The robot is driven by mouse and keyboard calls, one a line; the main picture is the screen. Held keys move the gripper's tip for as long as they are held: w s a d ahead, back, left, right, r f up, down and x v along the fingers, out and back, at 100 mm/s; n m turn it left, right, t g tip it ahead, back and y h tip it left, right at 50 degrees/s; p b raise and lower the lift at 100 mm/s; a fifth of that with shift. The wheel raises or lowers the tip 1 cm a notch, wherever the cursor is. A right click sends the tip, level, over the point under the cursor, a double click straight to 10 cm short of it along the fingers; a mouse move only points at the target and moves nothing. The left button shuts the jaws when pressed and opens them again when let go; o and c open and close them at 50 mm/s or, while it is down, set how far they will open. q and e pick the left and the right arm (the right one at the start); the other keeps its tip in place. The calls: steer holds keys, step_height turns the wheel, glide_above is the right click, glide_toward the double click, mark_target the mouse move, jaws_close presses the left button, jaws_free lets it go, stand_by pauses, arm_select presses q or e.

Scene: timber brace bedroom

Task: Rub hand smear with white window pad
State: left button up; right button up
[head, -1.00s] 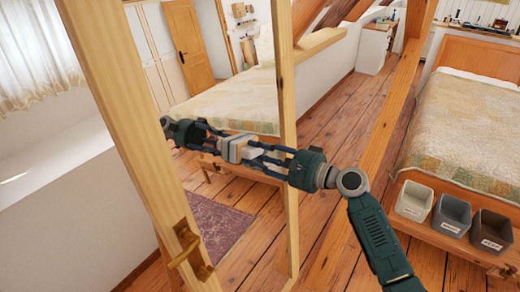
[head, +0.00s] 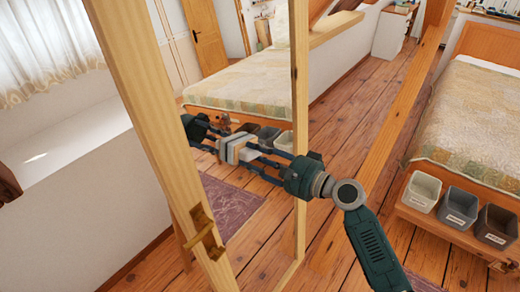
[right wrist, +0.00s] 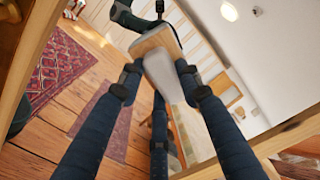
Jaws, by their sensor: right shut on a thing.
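My right gripper (head: 252,157) is shut on the white window pad (head: 241,150). It holds the pad up at the reflective pane inside a wooden frame (head: 140,110). The pane mirrors the pad and gripper just to the left, so the pad is very close to the glass; I cannot tell whether it touches. In the right wrist view the pad (right wrist: 165,82) sits between the fingers, with a pale wood-coloured part and the mirrored arm beyond. I cannot make out the hand smear. My left gripper is not in view.
Bare plank floor lies between.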

steer(key=shift+s+d, duration=0.2)
steer(key=shift+d, duration=0.15)
steer(key=shift+p+v, duration=0.4)
steer(key=shift+v, duration=2.15)
steer(key=v, duration=0.3)
